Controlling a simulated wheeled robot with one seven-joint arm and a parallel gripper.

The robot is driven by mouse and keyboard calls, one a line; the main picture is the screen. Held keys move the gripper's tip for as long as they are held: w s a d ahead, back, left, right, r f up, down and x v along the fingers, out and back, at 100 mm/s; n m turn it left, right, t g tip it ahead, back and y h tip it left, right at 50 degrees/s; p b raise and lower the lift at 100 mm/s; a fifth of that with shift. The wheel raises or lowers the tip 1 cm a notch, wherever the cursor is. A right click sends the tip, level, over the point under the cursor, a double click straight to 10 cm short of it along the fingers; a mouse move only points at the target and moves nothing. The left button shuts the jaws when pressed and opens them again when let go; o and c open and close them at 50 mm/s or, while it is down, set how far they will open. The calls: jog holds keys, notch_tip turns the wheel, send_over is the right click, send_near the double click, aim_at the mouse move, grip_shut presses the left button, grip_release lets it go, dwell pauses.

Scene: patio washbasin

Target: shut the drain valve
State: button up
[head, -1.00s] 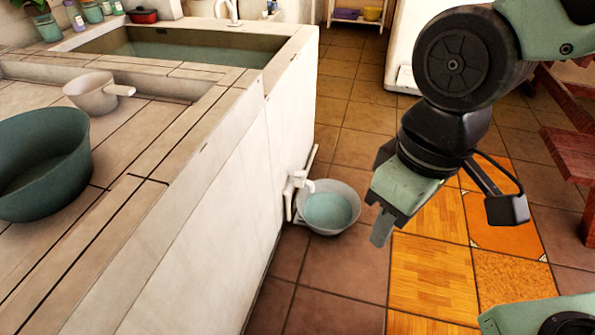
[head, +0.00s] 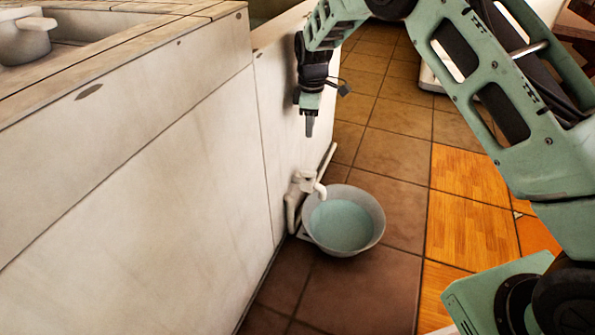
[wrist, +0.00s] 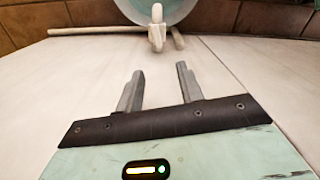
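The drain valve (head: 304,183) is a white tap low on the side wall of the washbasin, with its spout over a bowl. In the wrist view the valve (wrist: 157,30) shows at the top middle, beyond my fingertips. The bowl (head: 375,230) is grey, holds pale blue-green water and stands on the floor below the valve; its edge (wrist: 190,8) shows at the top of the wrist view. My gripper (head: 309,128) points down beside the wall, above the valve and apart from it. In the wrist view my gripper (wrist: 160,75) is open, with nothing between its fingers.
The white washbasin wall (head: 150,170) runs along the left, close to my gripper. A small white pot (head: 25,42) sits on the counter. A pale pipe (head: 328,157) runs low along the wall. The tiled floor (head: 390,150) right of the bowl is clear.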

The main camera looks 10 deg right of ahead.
aim_at(308, 171)
jog(key=f+b, duration=0.2)
jog(key=f, duration=0.4)
jog(key=f+b, duration=0.3)
jog(key=f, duration=0.3)
jog(key=f+b, duration=0.2)
jog(key=f, duration=0.4)
jog(key=shift+w+b, duration=0.3)
jog(key=shift+b, duration=0.1)
grip_shut()
jog(key=shift+r+p, duration=0.15)
jog(key=shift+p, duration=0.15)
